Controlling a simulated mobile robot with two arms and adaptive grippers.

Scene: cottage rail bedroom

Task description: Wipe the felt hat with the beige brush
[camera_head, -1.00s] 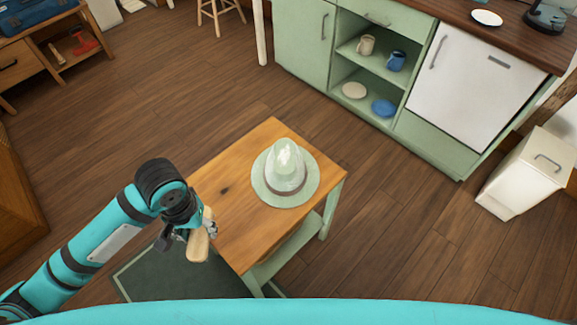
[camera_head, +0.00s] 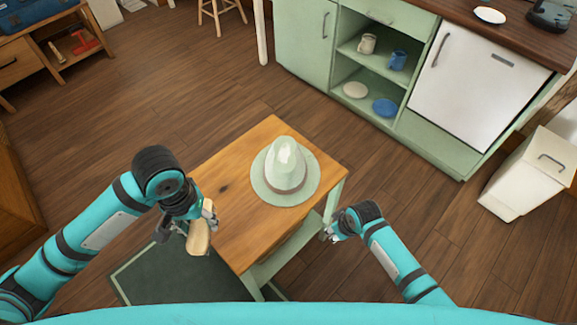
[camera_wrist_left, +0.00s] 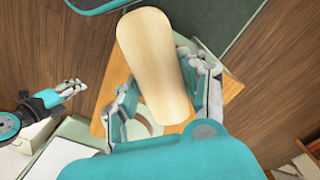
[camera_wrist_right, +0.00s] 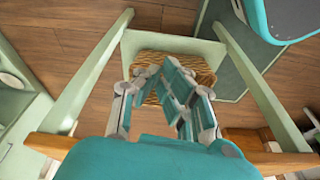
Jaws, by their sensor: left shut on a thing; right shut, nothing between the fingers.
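The pale green felt hat (camera_head: 284,165) stands upright on the small wooden-topped table (camera_head: 232,232), crown up, with a darker band around it. My left gripper (camera_head: 205,226) is shut on the beige brush (camera_head: 198,240), to the left of the table and apart from the hat. In the left wrist view the brush (camera_wrist_left: 155,65) shows as a long pale rounded block between the fingers; its bristles cannot be made out. My right gripper (camera_head: 336,226) is shut and empty beside the table's right edge, low and apart from the hat. It also shows in the left wrist view (camera_wrist_left: 70,90).
The table has green legs and a lower shelf; the right wrist view shows a wicker basket (camera_wrist_right: 204,70) there. A dark green mat (camera_head: 165,275) lies on the floor at left. Green cabinets (camera_head: 300,45) and a white bin (camera_head: 525,180) stand beyond open floor.

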